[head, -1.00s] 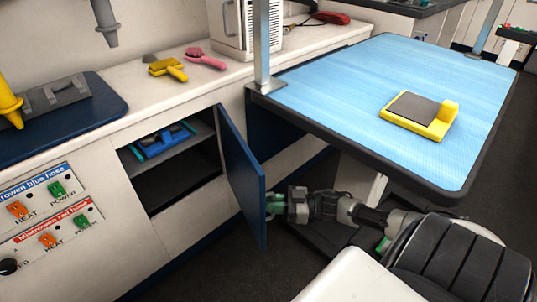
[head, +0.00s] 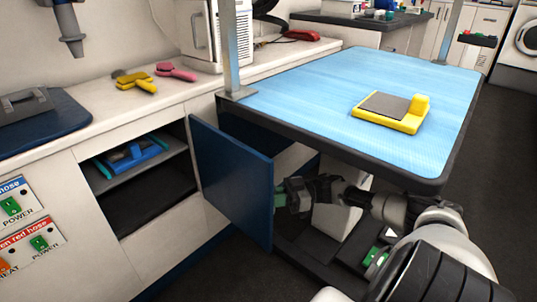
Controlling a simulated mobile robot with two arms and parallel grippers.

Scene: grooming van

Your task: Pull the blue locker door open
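The blue locker door (head: 232,182) stands wide open, swung out to the right of its opening. The locker (head: 150,205) shows a grey shelf with a blue and grey item (head: 134,155) on it and a dark, empty-looking lower space. My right gripper (head: 281,198) is at the door's outer right edge, below the blue table. Its fingertips are partly hidden by the door, so I cannot tell whether they are shut on it. My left gripper is not in view.
A blue-topped table (head: 340,95) with a yellow and grey device (head: 393,112) overhangs my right arm. A yellow brush (head: 137,82) and a pink brush (head: 177,72) lie on the counter. A metal post (head: 231,45) rises at the table's corner. Dark floor lies to the right.

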